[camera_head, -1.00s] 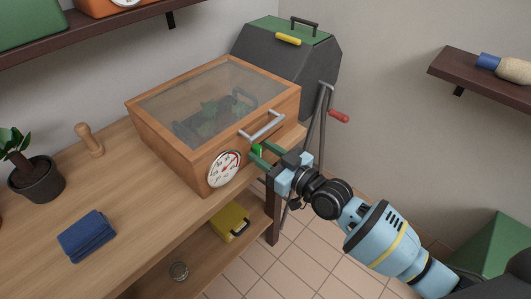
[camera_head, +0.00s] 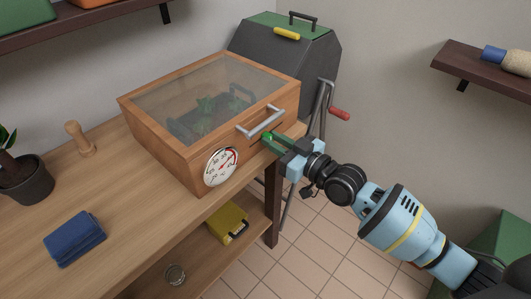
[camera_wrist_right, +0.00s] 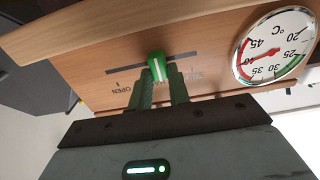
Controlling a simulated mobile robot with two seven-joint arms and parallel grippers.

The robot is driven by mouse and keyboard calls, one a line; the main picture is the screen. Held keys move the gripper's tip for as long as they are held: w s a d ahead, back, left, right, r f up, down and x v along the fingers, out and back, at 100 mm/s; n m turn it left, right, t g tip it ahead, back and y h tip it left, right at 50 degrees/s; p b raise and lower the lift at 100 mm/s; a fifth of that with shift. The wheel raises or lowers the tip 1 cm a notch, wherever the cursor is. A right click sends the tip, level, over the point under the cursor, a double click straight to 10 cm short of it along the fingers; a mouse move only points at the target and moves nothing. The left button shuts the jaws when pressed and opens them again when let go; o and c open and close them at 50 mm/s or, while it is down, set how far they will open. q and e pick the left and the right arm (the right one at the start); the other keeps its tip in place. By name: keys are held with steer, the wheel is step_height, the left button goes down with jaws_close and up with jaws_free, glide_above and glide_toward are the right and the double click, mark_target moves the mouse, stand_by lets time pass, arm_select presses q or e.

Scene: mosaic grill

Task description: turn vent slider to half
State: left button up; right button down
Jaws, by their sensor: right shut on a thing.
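The vent slider is a bright green knob (camera_wrist_right: 158,68) in a dark straight slot (camera_wrist_right: 122,69) on the front of a wooden box (camera_head: 160,140). In the head view the knob (camera_head: 266,137) shows right of the gauge, below the metal handle. In the wrist view it stands near the middle of the slot. An upside-down "OPEN" label lies by the slot end away from the gauge; other lettering is partly hidden behind my fingers. My right gripper (camera_head: 274,143) is shut on the knob; its green fingers (camera_wrist_right: 160,87) also show in the wrist view. My left gripper is out of view.
A round gauge (camera_head: 221,166) and a metal bar handle (camera_head: 261,122) are close to my right gripper. A dark grill (camera_head: 285,65) with a red-handled crank (camera_head: 339,114) stands behind. A blue cloth (camera_head: 75,238) lies on the bench, whose front left is mostly clear.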

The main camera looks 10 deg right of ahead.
steer(key=shift+w+d+b, duration=0.35)
steer(key=shift+w+d, duration=0.05)
steer(key=shift+d, duration=0.15)
steer(key=c, duration=1.3)
jaws_free()
steer(key=shift+s+d, duration=0.1)
steer(key=shift+v, duration=3.8)
